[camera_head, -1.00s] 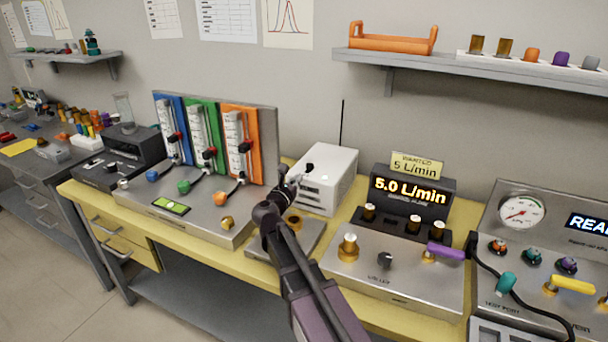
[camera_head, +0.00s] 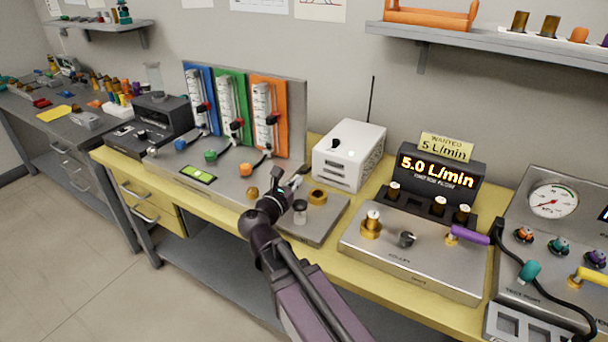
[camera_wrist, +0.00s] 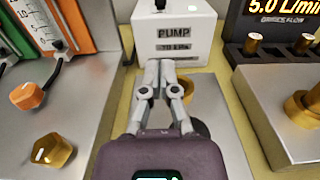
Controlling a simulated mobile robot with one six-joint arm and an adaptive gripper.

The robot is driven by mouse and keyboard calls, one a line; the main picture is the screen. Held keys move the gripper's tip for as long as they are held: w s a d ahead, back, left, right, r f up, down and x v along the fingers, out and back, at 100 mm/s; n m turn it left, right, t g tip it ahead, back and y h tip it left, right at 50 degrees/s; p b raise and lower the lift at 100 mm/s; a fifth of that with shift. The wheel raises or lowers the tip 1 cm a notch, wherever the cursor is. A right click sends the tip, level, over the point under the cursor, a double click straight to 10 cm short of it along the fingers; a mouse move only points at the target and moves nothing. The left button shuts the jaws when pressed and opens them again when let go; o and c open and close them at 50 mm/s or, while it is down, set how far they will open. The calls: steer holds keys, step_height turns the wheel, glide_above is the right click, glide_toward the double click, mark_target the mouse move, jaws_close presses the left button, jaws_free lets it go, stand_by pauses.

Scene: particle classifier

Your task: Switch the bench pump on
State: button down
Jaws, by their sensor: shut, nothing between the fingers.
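The pump (camera_head: 348,155) is a white box at the back of the bench. In the wrist view its front (camera_wrist: 185,48) reads "PUMP" and "70 kPa". A small black switch (camera_head: 336,143) stands on its upper side; its base shows at the top edge of the wrist view (camera_wrist: 160,4). I cannot tell which way the switch is set. My gripper (camera_head: 297,182) is shut and empty, in front of the pump and lower left of the switch, apart from it. In the wrist view the closed fingertips (camera_wrist: 158,68) overlap the lower front of the pump.
A metal plate (camera_head: 325,225) with a brass ring (camera_head: 318,197) lies below my gripper. The flowmeter panel (camera_head: 290,110) with several knobs stands left. The display unit (camera_head: 440,178) reading "5.0 L/min" stands right. A shelf (camera_head: 470,38) hangs above. A thin dark rod (camera_head: 372,100) rises behind the pump.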

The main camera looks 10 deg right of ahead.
steer(key=shift+v, duration=0.8)
steer(key=shift+r, duration=0.1)
